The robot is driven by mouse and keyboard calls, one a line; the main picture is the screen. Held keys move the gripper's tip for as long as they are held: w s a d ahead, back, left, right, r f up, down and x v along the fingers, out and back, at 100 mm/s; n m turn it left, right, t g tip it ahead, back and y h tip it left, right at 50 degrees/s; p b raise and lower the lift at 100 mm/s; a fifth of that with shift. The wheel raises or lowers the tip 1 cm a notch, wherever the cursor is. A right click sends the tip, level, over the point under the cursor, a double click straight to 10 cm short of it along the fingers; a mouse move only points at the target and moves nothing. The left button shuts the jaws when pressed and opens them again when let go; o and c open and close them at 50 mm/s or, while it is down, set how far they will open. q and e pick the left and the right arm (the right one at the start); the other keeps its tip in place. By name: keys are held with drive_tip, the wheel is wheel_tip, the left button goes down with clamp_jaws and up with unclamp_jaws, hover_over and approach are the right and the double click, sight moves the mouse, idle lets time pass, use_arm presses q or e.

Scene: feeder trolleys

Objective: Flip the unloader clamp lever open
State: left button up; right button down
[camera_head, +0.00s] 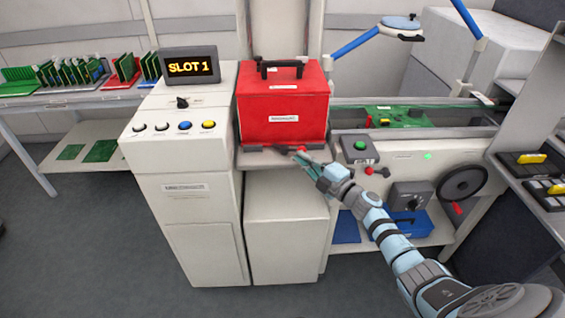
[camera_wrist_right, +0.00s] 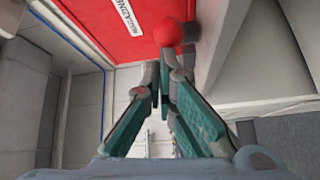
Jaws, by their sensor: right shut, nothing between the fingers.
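The unloader clamp lever (camera_head: 272,149) shows in the head view as a dark bar along the shelf edge, in front of the red magazine (camera_head: 284,108). A red ball knob (camera_wrist_right: 168,32) stands just beyond my fingertips in the wrist view; in the head view a red knob (camera_head: 301,149) shows by the right part of the bar. My right gripper (camera_head: 304,161) is shut and empty, with its fingertips close to the knob. In the wrist view the fingers (camera_wrist_right: 165,78) converge just below the knob; I cannot tell whether they touch it. My left gripper is out of view.
A white cabinet (camera_head: 185,215) with buttons and a "SLOT 1" display (camera_head: 190,65) stands left of the magazine. A conveyor with a green board (camera_head: 400,117) lies to the right, with a green-button box (camera_head: 359,148) and a handwheel (camera_head: 462,183). Open floor lies in front.

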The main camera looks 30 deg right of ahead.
drive_tip(key=shift+w+d+b, duration=0.3)
drive_tip(key=shift+d+b, duration=0.1)
drive_tip(key=shift+d, duration=0.55)
drive_tip(key=shift+w+d+b, duration=0.3)
drive_tip(key=shift+d+b, duration=0.1)
drive_tip(key=shift+d, duration=0.6)
drive_tip(key=r+v, duration=0.1)
drive_tip(key=v, duration=1.1)
drive_tip(key=shift+f, duration=0.45)
